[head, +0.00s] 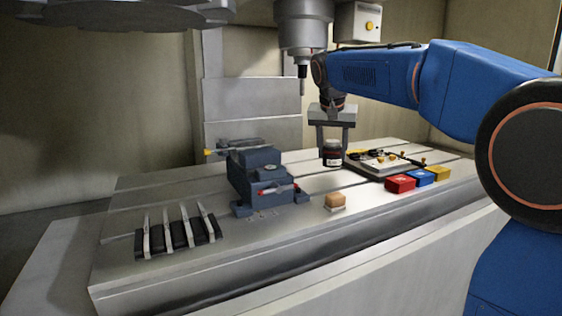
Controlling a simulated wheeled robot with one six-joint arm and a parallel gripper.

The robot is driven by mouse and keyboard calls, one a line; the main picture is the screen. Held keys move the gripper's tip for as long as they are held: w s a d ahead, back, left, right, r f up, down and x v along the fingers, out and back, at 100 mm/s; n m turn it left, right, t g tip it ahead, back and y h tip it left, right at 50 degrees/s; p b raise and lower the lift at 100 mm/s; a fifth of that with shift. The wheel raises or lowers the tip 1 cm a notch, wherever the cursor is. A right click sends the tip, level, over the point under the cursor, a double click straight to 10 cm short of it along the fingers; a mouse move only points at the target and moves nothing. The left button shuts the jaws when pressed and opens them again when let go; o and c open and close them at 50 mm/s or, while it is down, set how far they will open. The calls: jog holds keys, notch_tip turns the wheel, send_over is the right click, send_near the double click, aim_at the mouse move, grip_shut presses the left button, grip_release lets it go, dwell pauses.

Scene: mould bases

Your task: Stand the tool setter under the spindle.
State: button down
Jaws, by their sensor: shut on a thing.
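The spindle (305,25) hangs at the top middle, with a slim dark tool (303,78) pointing down from it. My gripper (332,146) is to the right of that tool and lower, pointing down. It is shut on a small dark round piece with a pale band, which looks like the tool setter (333,155). The piece is upright between the two fingers, low over the slotted machine table (235,225). I cannot tell whether its base touches the table.
A blue-grey vise (262,180) stands left of my gripper. A plate with small parts (380,163) and red (400,183), blue (421,177) and yellow (438,173) blocks lie right. A tan block (335,200) lies in front; a dark rack (178,237) sits front left.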

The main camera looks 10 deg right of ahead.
jog(key=shift+w+a, duration=0.15)
jog(key=shift+w, duration=0.35)
jog(key=w+a, duration=0.1)
jog(key=w, duration=0.4)
jog(key=w+a, duration=0.2)
jog(key=w, duration=0.4)
jog(key=w+a, duration=0.2)
jog(key=w, duration=0.3)
jog(key=shift+w+a+f, duration=0.1)
jog(key=shift+w+a, duration=0.15)
jog(key=shift+f, duration=1.7)
jog(key=shift+f, duration=0.1)
jog(key=c, duration=0.9)
grip_release()
jog(key=shift+c, duration=0.2)
jog(key=shift+s+a+r, duration=0.1)
jog(key=shift+s+r, duration=0.1)
jog(key=shift+r, duration=0.3)
jog(key=s+a+r, duration=0.1)
jog(key=s+a, duration=0.1)
jog(key=s, duration=0.2)
jog(key=s+a+r, duration=0.1)
jog(key=s+a, duration=0.1)
jog(key=s, duration=0.2)
jog(key=s+a+r, duration=0.1)
jog(key=s+a, duration=0.1)
jog(key=s, duration=0.2)
jog(key=shift+s+r, duration=0.1)
jog(key=shift+r, duration=0.25)
